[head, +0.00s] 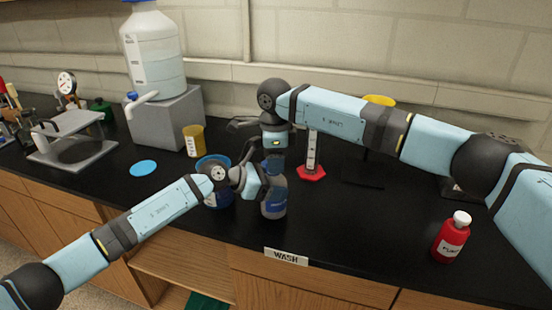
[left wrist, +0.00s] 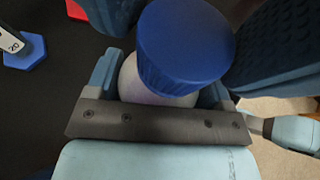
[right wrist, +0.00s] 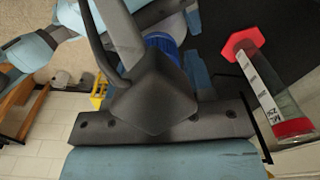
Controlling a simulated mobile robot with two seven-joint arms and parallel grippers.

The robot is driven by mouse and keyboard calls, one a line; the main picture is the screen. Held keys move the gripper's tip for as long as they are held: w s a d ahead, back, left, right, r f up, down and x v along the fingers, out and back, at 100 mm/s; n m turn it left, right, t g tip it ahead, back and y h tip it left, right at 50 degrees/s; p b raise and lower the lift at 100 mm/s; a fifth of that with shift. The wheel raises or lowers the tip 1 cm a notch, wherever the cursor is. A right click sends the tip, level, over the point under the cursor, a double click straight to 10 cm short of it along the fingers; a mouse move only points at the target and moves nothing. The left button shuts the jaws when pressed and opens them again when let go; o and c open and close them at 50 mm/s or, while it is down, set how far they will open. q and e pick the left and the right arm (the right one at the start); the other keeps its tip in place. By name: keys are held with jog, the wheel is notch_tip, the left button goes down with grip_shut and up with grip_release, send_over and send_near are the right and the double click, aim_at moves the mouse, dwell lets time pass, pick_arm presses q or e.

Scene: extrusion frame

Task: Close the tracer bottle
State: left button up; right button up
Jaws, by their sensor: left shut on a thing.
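The tracer bottle (head: 273,205), with a pale body and a broad blue cap (left wrist: 187,42), stands upright near the bench's front edge. The cap sits on top of the bottle in the left wrist view. My left gripper (head: 262,190) is shut on the bottle's body below the cap. My right gripper (head: 274,158) is above the bottle, pointing down. In the right wrist view the blue cap (right wrist: 162,42) shows only in part behind a dark block. Whether my right fingers touch the cap is hidden.
A blue tub (head: 213,162) stands just left of the bottle, with a yellow cup (head: 193,140) behind it. A cylinder on a red foot (head: 312,172) stands close on the right. A red bottle (head: 451,240) stands farther right. A WASH label (head: 286,257) marks the front edge.

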pick_arm(q)
jog(key=shift+s+d+r, duration=0.2)
jog(key=shift+s+d, duration=0.1)
jog(key=shift+d, duration=0.2)
pick_arm(e)
jog(key=shift+s+a+f, duration=0.4)
jog(key=shift+a+f, duration=0.05)
jog(key=shift+f, duration=0.05)
pick_arm(q)
jog(key=c, duration=0.4)
pick_arm(e)
jog(key=shift+o, duration=0.9)
pick_arm(q)
jog(key=shift+c, duration=0.2)
pick_arm(e)
jog(key=o, duration=0.4)
pick_arm(q)
jog(key=shift+w+a+f, duration=0.15)
jog(key=shift+w+a, duration=0.15)
pick_arm(e)
jog(key=r, duration=1.3)
jog(key=shift+w+d, duration=0.3)
jog(key=shift+d, duration=0.05)
